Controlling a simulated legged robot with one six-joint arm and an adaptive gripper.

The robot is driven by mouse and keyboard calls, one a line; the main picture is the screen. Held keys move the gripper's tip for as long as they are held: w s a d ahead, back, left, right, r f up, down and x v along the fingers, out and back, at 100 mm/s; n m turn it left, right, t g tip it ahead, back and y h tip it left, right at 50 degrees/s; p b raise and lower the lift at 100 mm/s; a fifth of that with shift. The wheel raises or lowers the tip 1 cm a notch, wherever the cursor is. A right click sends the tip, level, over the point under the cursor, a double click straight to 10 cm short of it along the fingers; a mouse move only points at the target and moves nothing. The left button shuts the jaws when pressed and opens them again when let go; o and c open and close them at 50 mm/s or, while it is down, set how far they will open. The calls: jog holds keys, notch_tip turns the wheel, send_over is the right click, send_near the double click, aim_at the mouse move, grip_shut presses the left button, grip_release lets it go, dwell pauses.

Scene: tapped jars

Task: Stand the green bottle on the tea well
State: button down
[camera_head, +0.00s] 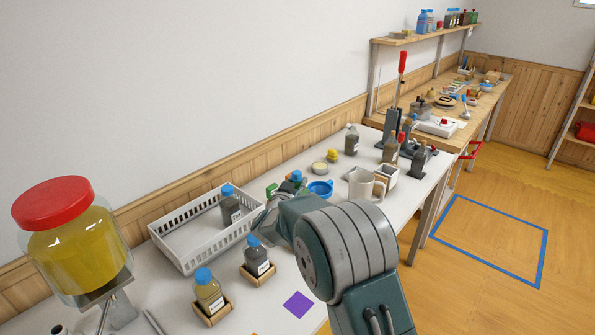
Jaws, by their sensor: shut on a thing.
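My arm reaches leftward over the white table, and its wrist hides much of my gripper (285,188). Small dark parts show just past the wrist, close to a green shape and a blue top (296,174). I take these to be the gripper shut on the green bottle, but the bottle's outline is mostly hidden. A blue-capped dark bottle (256,256) stands in a wooden holder left of my wrist. A blue-capped yellowish bottle (208,290) stands in another wooden holder nearer the front. I cannot tell which spot is the tea well.
A white basket (187,258) holds a blue-capped bottle (230,206). A large red-lidded jar of yellow liquid (70,245) stands at left. A purple square (298,304) lies in front.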

jog(key=shift+w+a, duration=0.1)
jog(key=shift+a, duration=0.55)
jog(key=shift+d+f, duration=0.15)
jog(key=shift+f, duration=2.65)
jog(key=shift+d+f, duration=0.1)
jog(key=shift+f, duration=1.6)
jog(key=shift+s+f, duration=0.2)
jog(key=shift+f, duration=0.35)
jog(key=shift+c, duration=1.6)
grip_release()
